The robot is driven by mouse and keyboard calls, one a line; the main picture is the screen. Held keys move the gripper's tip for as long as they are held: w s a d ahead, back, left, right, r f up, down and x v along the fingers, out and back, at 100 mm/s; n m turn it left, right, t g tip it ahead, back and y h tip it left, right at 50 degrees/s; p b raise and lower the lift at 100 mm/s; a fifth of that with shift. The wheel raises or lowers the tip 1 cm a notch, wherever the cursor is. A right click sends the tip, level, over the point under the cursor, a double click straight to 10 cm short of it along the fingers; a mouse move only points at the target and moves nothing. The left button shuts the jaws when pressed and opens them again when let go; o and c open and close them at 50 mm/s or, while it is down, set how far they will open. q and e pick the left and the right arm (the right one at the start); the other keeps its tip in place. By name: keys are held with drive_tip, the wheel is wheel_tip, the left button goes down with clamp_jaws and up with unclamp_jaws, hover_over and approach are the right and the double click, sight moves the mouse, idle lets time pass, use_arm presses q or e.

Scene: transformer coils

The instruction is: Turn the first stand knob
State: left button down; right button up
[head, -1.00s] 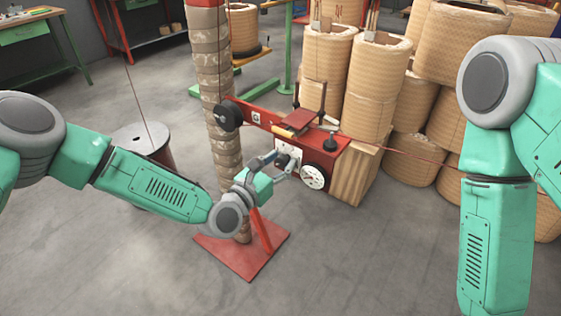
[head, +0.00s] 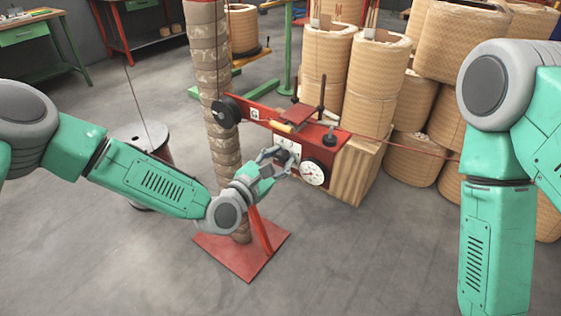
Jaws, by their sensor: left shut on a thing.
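The red stand has a red head (head: 322,158) with a white dial (head: 314,172), a white plate (head: 291,146) and a black wheel (head: 225,112) at its left end. My left gripper (head: 280,158) is at the front of the head, just left of the dial. Its fingers are shut on a small dark knob below the white plate. The fingers hide most of this knob. Another black knob (head: 331,139) stands on top of the head. My right arm hangs at the right, and its gripper is out of the picture.
Large tan coils (head: 375,85) and a wooden block (head: 352,170) stand behind and to the right. A metal drum (head: 147,143) is behind my left arm. The front floor is clear.

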use_arm(q)
drive_tip(key=m+b, duration=0.1)
drive_tip(key=m, duration=0.2)
drive_tip(key=shift+w+m, duration=0.1)
drive_tip(key=shift+m, duration=0.3)
drive_tip(key=m, duration=1.3)
drive_tip(key=shift+m, duration=0.3)
drive_tip(key=m, duration=0.4)
drive_tip(key=shift+f+m, duration=0.1)
drive_tip(key=shift+m, duration=0.2)
drive_tip(key=m, duration=0.4)
drive_tip(key=shift+s+f, duration=0.1)
drive_tip(key=shift+s, duration=0.1)
drive_tip(key=m, duration=0.5)
drive_tip(key=shift+d+f+p, duration=0.1)
drive_tip(key=shift+p, duration=0.25)
drive_tip(key=shift+m, duration=2.2)
